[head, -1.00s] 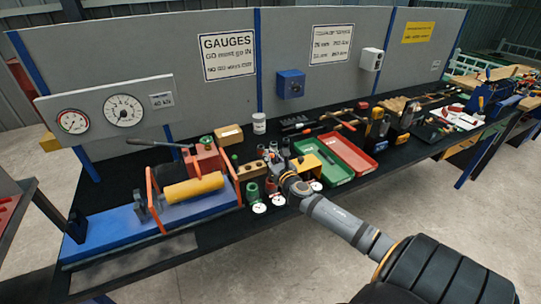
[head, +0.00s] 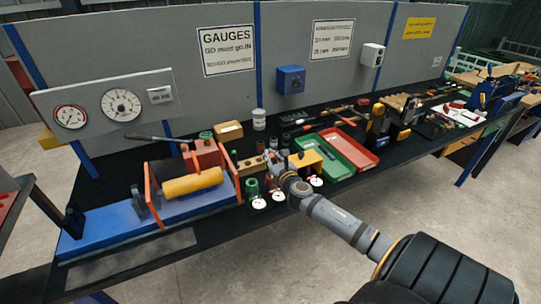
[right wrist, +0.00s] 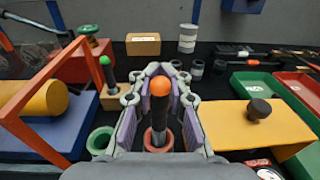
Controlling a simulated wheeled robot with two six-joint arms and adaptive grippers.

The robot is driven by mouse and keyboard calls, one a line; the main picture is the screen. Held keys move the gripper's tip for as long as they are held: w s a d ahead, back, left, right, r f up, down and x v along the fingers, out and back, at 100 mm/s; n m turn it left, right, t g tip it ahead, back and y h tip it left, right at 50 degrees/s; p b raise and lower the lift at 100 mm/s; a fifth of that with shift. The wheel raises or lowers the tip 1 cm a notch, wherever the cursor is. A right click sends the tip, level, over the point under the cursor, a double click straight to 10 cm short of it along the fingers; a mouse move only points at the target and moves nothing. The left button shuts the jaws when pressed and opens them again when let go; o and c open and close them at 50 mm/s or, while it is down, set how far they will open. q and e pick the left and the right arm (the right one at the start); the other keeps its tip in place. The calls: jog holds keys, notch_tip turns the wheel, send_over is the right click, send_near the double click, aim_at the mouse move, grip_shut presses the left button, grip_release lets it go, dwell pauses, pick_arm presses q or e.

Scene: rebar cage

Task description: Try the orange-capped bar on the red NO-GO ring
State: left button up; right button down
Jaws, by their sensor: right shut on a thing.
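The orange-capped bar (right wrist: 159,92) is dark and upright in the right wrist view. My right gripper (right wrist: 160,78) is shut on it, with a grey-purple finger on each side; it also shows in the head view (head: 281,172). The red NO-GO ring (right wrist: 158,137) is around or just below the bar's lower part in the picture; I cannot tell whether the bar's end is inside it or above it. A green ring (right wrist: 98,140) stands to the left. A green-capped bar (right wrist: 108,76) stands in a wooden block (right wrist: 112,99). My left gripper is not in view.
A yellow block (right wrist: 240,128) with a dark knob stands close on the right. An orange frame (right wrist: 40,85) and yellow cylinder (right wrist: 38,101) are on the left. Green (head: 322,154) and red (head: 348,152) trays lie further right. White round dials (head: 259,203) line the front edge.

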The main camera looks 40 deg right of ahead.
jog(key=shift+f+b, duration=0.6)
jog(key=shift+f, duration=0.25)
jog(key=c, duration=1.2)
grip_release()
jog(key=v, duration=1.2)
